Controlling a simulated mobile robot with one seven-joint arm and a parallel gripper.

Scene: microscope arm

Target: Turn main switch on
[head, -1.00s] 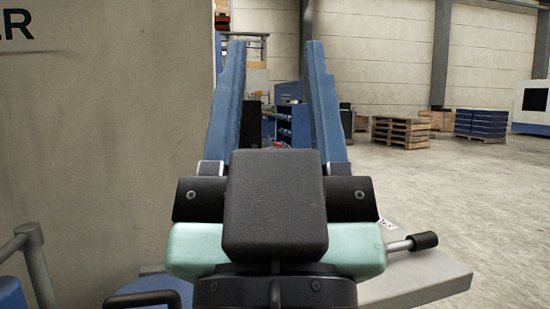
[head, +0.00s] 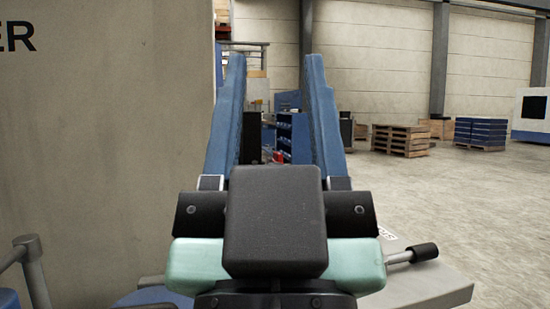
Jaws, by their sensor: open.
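My gripper (head: 273,62) fills the middle of the head view. Its two blue fingers point up and away, spread wide apart, with nothing between them. A dark block and the mint-green gripper body sit at their base and hide what lies behind. I cannot make out the main switch in this view. A rod with a black knob (head: 424,252) shows to the right of my gripper; I cannot tell what it belongs to.
A large beige panel (head: 110,150) with partly cut-off lettering fills the left. A grey railing (head: 33,275) stands at lower left. A grey slab (head: 425,285) lies at lower right. Pallets (head: 401,140) and open concrete floor are farther off at right.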

